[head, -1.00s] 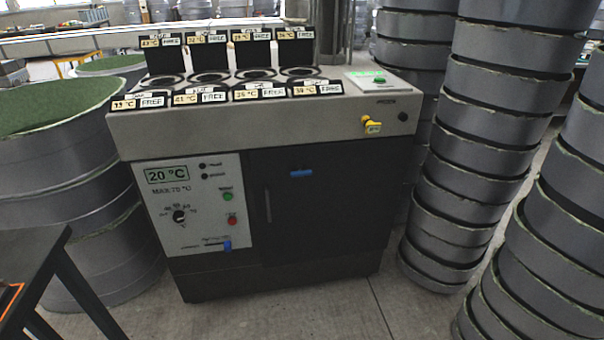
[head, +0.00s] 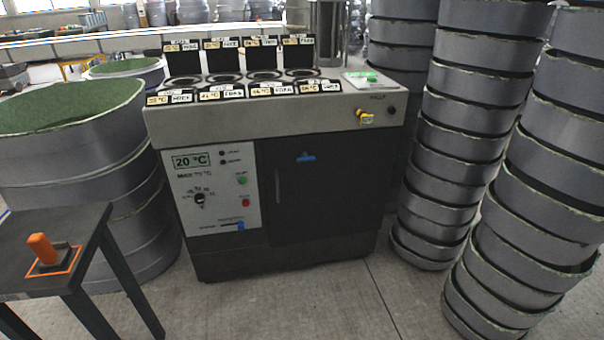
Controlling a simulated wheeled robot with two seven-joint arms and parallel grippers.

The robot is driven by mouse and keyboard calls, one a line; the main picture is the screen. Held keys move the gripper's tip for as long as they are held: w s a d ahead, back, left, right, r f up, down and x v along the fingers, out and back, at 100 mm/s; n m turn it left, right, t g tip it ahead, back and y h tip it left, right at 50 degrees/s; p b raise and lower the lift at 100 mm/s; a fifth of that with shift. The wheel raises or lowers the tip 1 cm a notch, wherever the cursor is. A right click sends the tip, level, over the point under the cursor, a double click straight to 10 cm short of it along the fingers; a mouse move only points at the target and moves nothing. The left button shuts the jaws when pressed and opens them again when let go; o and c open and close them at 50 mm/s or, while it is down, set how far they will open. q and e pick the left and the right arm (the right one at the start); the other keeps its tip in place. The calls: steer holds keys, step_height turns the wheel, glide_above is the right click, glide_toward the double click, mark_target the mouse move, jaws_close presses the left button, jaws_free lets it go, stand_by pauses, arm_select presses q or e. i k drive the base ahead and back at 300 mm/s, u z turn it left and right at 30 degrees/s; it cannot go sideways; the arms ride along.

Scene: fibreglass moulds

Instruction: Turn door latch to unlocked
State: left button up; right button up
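The machine (head: 320,235) stands ahead of me, with a dark door (head: 335,200) on its front. A small blue latch (head: 306,157) lies roughly horizontal near the top of the door. A thin vertical handle (head: 277,186) runs along the door's left side. The door looks closed. A second blue lever (head: 239,226) sits at the bottom of the light control panel (head: 211,185). Neither of my grippers is in view.
A dark table (head: 60,235) with an orange-handled item (head: 43,250) stands at the front left. Stacked grey moulds (head: 460,150) crowd the right side, and large green-topped moulds (head: 70,150) stand left. Concrete floor (head: 290,305) before the machine is clear.

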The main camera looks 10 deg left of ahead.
mark_target(305, 157)
steer(key=u, duration=0.6)
steer(key=i, duration=1.45)
steer(key=z, duration=0.4)
